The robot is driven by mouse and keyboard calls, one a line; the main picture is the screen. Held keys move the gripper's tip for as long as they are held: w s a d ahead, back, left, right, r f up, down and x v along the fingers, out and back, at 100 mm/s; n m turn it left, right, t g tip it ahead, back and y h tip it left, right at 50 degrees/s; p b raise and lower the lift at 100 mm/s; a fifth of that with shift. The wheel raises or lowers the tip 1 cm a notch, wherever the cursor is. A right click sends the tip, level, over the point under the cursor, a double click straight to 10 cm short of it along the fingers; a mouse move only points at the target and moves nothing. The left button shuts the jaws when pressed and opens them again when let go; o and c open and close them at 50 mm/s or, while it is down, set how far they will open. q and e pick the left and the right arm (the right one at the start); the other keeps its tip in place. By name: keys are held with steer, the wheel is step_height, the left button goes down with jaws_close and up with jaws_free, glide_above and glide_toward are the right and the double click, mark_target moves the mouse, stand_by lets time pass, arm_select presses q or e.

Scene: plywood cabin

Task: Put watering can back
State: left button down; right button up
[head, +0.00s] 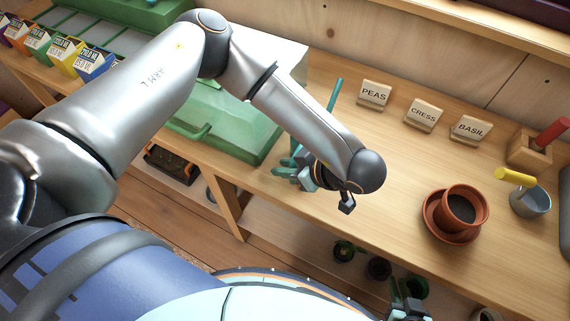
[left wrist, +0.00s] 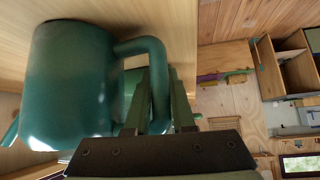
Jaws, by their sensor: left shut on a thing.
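The teal watering can (left wrist: 68,85) fills the left of the left wrist view, with its curved handle (left wrist: 158,65) towards the middle. My left gripper (left wrist: 160,95) is shut on that handle. In the head view, only a thin teal piece, apparently the spout (head: 336,94), shows beyond my forearm. The can's body is hidden there behind my left arm. My left gripper (head: 297,168) is over the front part of the bench. I cannot tell whether the can touches the bench. My right gripper (head: 408,300) shows at the bottom edge, low in front of the bench; its fingers are unclear.
The wooden bench (head: 400,165) carries PEAS (head: 374,95), CRESS and BASIL signs at the back. A green translucent box (head: 225,125) stands left. Bare bench lies between.

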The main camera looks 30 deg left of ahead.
arm_select(q)
steer(key=c, duration=0.8)
jaws_free()
steer(key=shift+o, duration=0.2)
steer(key=shift+r+p, duration=0.15)
steer(key=shift+p, duration=0.15)
steer(key=b+v, duration=0.1)
steer(key=v, duration=1.1)
steer(key=shift+b, duration=0.4)
